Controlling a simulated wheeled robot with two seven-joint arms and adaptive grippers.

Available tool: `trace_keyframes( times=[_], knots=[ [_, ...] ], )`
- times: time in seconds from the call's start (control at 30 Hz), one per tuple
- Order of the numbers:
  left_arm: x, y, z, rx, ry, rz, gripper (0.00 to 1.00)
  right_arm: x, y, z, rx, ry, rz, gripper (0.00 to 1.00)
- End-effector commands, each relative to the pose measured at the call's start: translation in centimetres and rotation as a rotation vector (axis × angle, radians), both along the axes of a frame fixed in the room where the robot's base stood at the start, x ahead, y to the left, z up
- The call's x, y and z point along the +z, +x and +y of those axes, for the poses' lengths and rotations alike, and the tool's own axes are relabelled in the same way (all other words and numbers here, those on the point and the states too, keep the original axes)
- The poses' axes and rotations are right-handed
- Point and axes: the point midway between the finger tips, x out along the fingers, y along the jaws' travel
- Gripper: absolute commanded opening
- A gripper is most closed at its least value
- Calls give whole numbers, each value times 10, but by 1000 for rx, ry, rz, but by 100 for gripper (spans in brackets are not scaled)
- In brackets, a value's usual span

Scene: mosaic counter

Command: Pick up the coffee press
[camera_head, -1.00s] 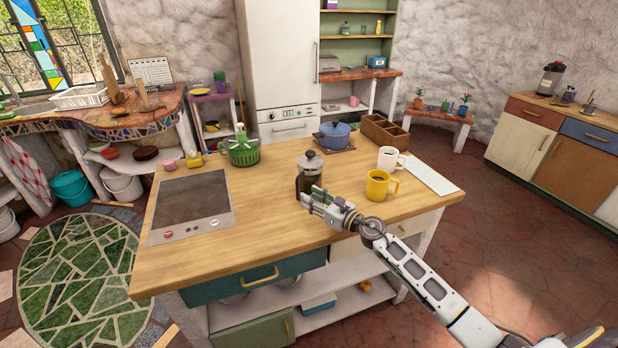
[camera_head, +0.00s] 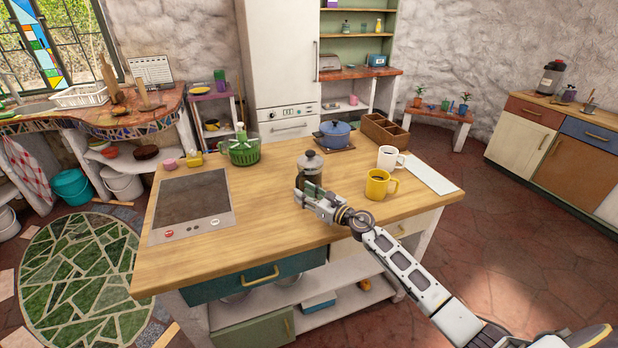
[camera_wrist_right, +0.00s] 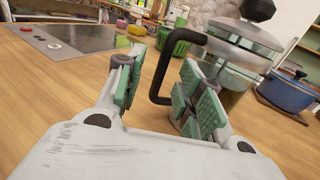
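The coffee press (camera_head: 311,167), a glass jug with a metal lid and dark knob, stands upright on the wooden counter. In the right wrist view the press (camera_wrist_right: 240,62) is at upper right, partly hidden by a finger. Its black handle (camera_wrist_right: 163,72) shows in the gap between the fingertips. My right gripper (camera_head: 308,193) is at the near side of the press, and its green-padded fingers (camera_wrist_right: 160,88) are spread apart. I cannot tell how deep the handle sits between them. My left gripper is out of view.
A yellow mug (camera_head: 377,185) and a white mug (camera_head: 388,157) stand right of the press. A blue pot (camera_head: 335,135) and a wooden box (camera_head: 384,133) are behind. A green basket (camera_head: 243,152) and a cooktop (camera_head: 191,207) are left. The counter front is clear.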

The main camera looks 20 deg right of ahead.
Motion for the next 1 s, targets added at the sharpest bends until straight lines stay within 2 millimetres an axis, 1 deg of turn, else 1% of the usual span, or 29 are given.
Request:
trace_keyframes(
  times=[0.2, 0.4, 0.6, 1.0],
  knots=[
    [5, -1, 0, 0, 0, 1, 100, 2, 19, 8, -1, 2, -1, 37],
    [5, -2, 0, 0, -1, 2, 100, 1, 32, 15, -1, 0, -1, 37],
    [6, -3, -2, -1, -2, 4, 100, 1, 36, 17, 0, 0, 0, 37],
    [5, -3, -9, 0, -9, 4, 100, 1, 35, 17, -1, 0, 0, 37]
  ],
)
